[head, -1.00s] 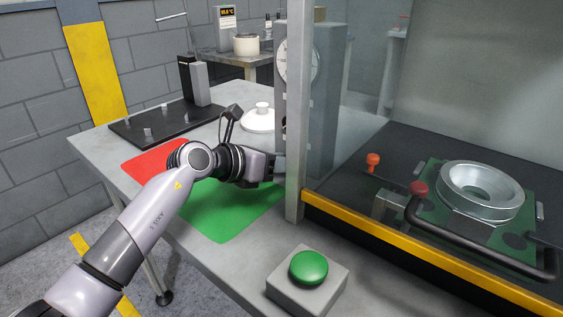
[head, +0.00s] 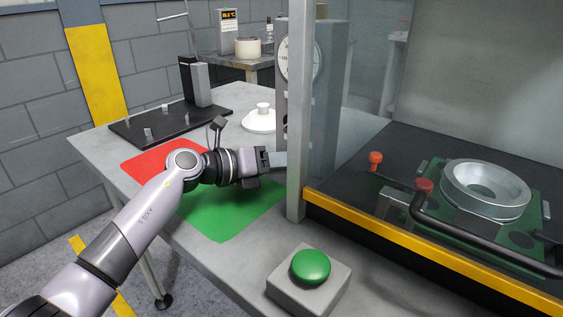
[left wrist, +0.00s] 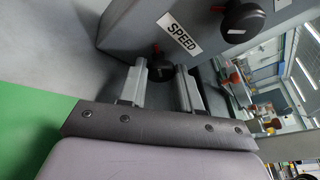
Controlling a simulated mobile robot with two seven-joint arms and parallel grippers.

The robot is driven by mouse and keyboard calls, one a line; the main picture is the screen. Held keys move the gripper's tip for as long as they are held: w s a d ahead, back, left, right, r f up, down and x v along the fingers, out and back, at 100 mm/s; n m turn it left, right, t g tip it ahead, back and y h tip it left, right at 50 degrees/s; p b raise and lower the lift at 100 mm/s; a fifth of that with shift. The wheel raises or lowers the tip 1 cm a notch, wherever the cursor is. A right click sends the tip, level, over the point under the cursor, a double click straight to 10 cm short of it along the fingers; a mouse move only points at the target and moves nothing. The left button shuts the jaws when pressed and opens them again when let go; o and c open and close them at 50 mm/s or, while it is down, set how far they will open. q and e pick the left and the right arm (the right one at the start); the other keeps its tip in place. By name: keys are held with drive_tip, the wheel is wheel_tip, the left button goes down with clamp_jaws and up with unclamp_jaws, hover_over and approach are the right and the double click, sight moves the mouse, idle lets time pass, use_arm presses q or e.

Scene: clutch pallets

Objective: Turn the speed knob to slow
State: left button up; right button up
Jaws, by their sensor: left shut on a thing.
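The speed knob (left wrist: 158,66) is black and shows in the left wrist view below a white SPEED label (left wrist: 180,34) on a grey panel. My left gripper (left wrist: 160,76) has its two fingers on either side of this knob and is shut on it. I cannot read which setting the knob points to. In the head view my left gripper (head: 280,160) reaches right to the grey machine (head: 326,110). The knob is hidden there. My right gripper is not in view.
A second black knob (left wrist: 242,18) sits near the held one. A metal post (head: 297,120) stands just right of my gripper. Below are a green mat (head: 225,212) and a green button (head: 311,266). A white lidded part (head: 260,120) stands behind.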

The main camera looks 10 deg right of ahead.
use_arm(q)
drive_tip(key=o, duration=1)
drive_tip(key=shift+s+a+r, duration=0.1)
drive_tip(key=shift+a+r, duration=0.05)
drive_tip(key=shift+a, duration=0.35)
drive_tip(key=shift+p+v, duration=0.45)
drive_tip(key=shift+v, duration=2.6)
drive_tip(key=shift+s, duration=0.1)
